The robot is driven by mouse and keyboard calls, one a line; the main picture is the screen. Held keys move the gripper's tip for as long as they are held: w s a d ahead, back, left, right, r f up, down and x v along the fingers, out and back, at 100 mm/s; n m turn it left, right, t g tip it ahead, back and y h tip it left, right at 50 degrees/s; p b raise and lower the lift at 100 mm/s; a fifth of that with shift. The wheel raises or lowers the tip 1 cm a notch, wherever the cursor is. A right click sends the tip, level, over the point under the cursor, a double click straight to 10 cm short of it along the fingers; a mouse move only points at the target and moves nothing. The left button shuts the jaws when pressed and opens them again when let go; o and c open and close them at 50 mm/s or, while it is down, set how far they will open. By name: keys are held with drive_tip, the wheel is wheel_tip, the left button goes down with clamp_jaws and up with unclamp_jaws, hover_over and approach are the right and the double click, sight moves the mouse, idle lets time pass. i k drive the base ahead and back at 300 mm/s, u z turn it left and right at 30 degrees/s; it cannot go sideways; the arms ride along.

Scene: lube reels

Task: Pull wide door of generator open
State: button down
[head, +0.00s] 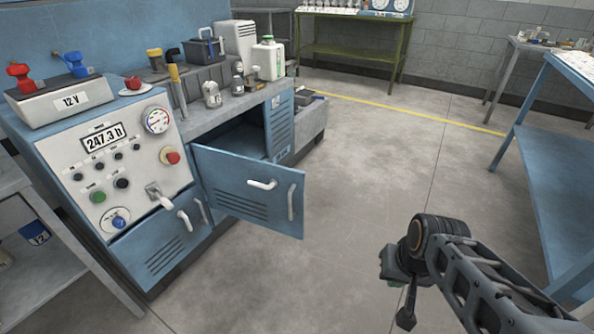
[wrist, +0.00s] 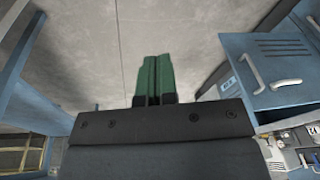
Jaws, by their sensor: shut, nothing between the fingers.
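The generator (head: 125,165) is a blue cabinet with a slanted white control panel at the left of the head view. Its wide door (head: 245,185) is blue, with slots and two white handles, and stands swung partly outward. A dark opening shows behind it. In the wrist view the wide door (wrist: 265,65) is at the right edge. My gripper shows in the wrist view (wrist: 154,60) with its green fingers together and nothing between them. In the head view my arm is at the lower right, apart from the door, with bare floor between; the fingertips are mostly hidden there.
A narrower blue door (head: 155,245) with white handles is below the panel. Cans and a toolbox (head: 204,48) stand on the generator's top. A blue table (head: 570,170) is at the right and a green bench (head: 355,48) at the back. The middle floor is clear.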

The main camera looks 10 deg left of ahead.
sight(225, 176)
drive_tip(key=z, duration=0.55)
drive_tip(key=k, duration=1.2)
drive_tip(key=z, duration=0.5)
drive_tip(key=i, duration=0.9)
drive_tip(key=u, duration=1.1)
drive_tip(key=i, duration=1)
drive_tip(key=u, duration=0.95)
drive_tip(key=i, duration=0.2)
drive_tip(key=u, duration=0.4)
